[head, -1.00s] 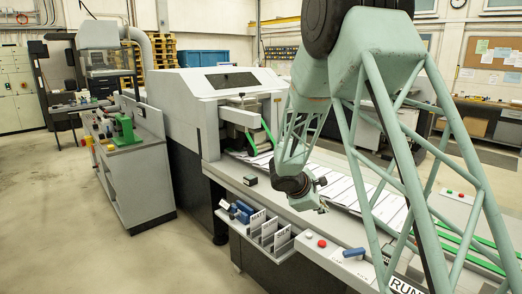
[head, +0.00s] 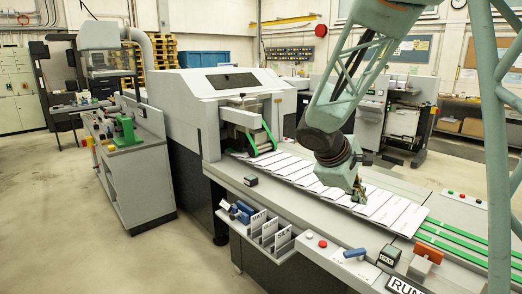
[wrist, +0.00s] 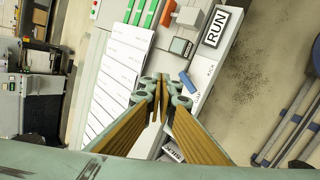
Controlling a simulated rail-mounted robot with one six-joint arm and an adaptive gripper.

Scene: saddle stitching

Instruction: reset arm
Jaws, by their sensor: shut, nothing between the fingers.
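My gripper (head: 358,192) hangs at the end of my green arm, pointing down over the row of white sheets on the conveyor in the head view. In the wrist view my gripper (wrist: 162,88) has its two brown-lined fingers with their tips together and nothing between them. Below it in that view are the white sheets (wrist: 118,65) and the grey machine top. The fingers hide part of the table beneath them. I cannot tell the exact height of the tips above the sheets.
Green belts (head: 465,242) run right of the sheets. An orange-red block (head: 428,254), a RUN sign (head: 405,287), a blue-handled item (head: 355,253) and a card rack (head: 268,236) line the front edge. The stitching machine housing (head: 215,85) stands left. Open floor lies in front.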

